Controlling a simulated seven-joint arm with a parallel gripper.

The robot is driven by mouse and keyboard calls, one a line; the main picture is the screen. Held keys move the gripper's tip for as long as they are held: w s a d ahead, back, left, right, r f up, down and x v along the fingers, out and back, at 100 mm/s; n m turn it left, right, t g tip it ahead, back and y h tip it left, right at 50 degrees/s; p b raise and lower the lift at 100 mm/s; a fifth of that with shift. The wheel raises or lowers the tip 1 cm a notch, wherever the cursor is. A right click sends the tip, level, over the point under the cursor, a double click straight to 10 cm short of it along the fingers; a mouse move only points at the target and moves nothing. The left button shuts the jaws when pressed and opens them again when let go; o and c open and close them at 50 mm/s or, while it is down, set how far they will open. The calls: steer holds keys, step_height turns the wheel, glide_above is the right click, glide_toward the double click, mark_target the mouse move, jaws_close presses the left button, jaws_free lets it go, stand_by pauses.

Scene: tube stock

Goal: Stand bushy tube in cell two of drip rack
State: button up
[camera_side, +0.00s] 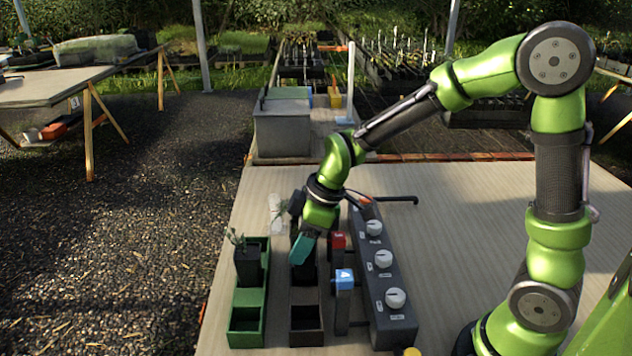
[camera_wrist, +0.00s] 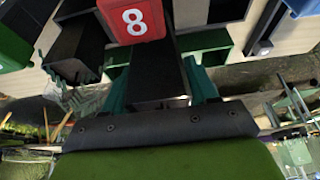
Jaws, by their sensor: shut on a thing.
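My gripper (camera_side: 302,250) points down over the far part of a dark rack (camera_side: 306,339). In the wrist view its teal fingers (camera_wrist: 160,85) are shut on a dark square tube (camera_wrist: 153,70). The gripper mostly hides this tube in the side view, and I cannot see its foliage or whether its foot is seated in a cell. Another dark tube (camera_side: 248,268) with a sparse green sprig stands upright in the far part of the green rack (camera_side: 247,339). I cannot tell which rack is the drip rack.
A dark box (camera_side: 389,326) with white knobs stands right of the dark rack. A post with a blue tag (camera_side: 344,279) and a red tag (camera_side: 338,240) stand between them. The red tag reads 8 in the wrist view (camera_wrist: 133,20). The near cells of both racks look empty.

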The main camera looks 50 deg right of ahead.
steer(key=shift+f, duration=2.4)
steer(key=shift+f, duration=0.4)
steer(key=o, duration=1.2)
